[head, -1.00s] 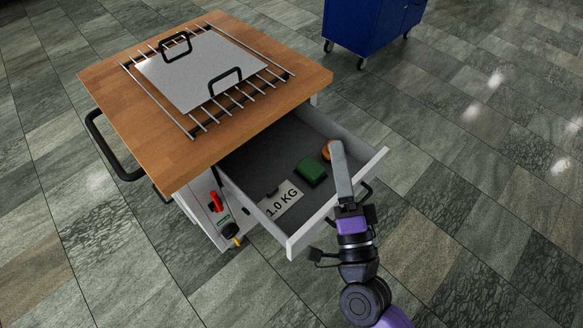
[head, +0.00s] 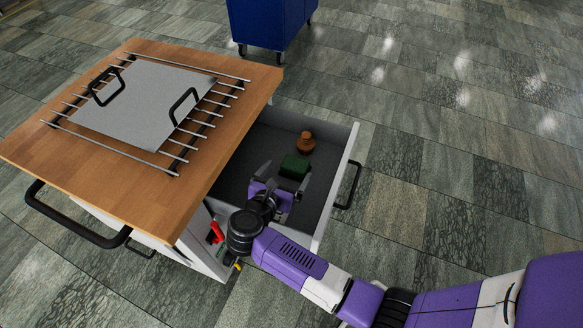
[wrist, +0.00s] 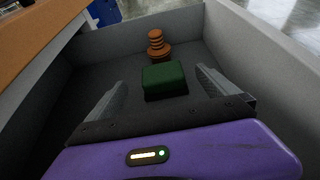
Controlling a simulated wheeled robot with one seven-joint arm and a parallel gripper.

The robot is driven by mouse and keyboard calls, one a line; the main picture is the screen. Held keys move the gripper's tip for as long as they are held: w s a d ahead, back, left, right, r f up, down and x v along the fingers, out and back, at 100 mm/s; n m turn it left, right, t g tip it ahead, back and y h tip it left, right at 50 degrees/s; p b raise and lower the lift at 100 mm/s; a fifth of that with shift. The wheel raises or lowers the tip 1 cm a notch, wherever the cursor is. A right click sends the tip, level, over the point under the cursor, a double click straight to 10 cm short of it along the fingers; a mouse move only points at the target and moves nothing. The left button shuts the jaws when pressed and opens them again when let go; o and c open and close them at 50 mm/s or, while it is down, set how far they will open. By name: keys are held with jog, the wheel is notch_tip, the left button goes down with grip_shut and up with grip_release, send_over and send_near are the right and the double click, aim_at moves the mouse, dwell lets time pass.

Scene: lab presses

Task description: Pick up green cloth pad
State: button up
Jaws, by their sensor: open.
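The green cloth pad (head: 294,166) lies in the open drawer (head: 338,184), towards its far end. In the wrist view the pad (wrist: 164,79) sits ahead of my gripper, roughly centred between the two fingers and apart from them. My gripper (head: 284,174) is open and empty, reaching into the drawer from the near side. Both fingers show in the wrist view (wrist: 163,92), one to each side of the pad.
An orange-brown knobbed object (head: 306,142) stands just behind the pad. Drawer walls rise around it. The wooden tabletop (head: 150,195) with a metal rack and plate (head: 135,105) overhangs on the left. A blue cabinet (head: 268,22) stands farther back.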

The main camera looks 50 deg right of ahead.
aim_at(297, 159)
jog(key=shift+x, duration=3.95)
jog(key=shift+d+r, duration=0.1)
jog(key=shift+r, duration=0.1)
jog(key=shift+s, duration=0.1)
jog(key=c, duration=1.4)
jog(key=shift+c, duration=0.6)
jog(key=shift+r, duration=0.1)
